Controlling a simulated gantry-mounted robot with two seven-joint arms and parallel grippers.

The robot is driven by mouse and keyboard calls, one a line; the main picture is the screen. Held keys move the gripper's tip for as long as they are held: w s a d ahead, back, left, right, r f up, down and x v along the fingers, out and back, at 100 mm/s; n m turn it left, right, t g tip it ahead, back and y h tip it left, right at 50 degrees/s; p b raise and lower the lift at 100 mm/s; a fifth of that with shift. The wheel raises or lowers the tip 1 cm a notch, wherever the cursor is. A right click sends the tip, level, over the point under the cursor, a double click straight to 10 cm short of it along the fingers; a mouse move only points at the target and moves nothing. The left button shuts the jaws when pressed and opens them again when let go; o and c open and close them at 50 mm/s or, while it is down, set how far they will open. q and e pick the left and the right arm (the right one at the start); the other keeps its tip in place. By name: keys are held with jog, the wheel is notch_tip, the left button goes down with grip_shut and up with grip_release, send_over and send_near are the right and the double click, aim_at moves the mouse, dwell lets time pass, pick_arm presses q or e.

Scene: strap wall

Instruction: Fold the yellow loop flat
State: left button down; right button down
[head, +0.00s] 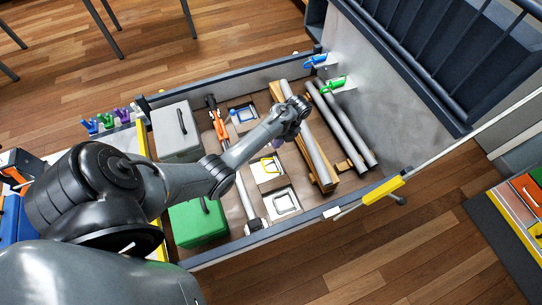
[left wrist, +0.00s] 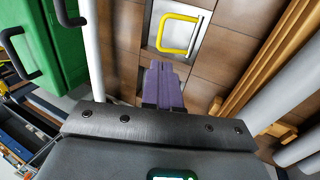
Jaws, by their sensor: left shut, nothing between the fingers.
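The yellow loop (head: 270,166) sits on a pale square plate (head: 264,178) set in the wooden floor of the bay. In the left wrist view the yellow loop (left wrist: 180,34) is a rounded U-shaped bar over a silvery plate (left wrist: 152,47), ahead of my fingertips. I cannot tell exactly how far it is tilted. My left gripper (head: 278,143) reaches in over the bay, close to the loop and apart from it. Its purple fingers (left wrist: 162,80) are pressed together and empty. My right gripper is not in view.
A blue loop (head: 243,114) and a white loop (head: 284,203) sit on neighbouring plates. A green case (head: 198,224) and a grey case (head: 176,132) stand to the left. Long grey tubes (head: 343,128) on wooden supports lie to the right. A low wall surrounds the bay.

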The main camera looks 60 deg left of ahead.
pick_arm(q)
jog(key=b+x, duration=0.4)
jog(key=x, duration=0.9)
jog(key=shift+f, duration=0.4)
jog(key=shift+s, duration=0.1)
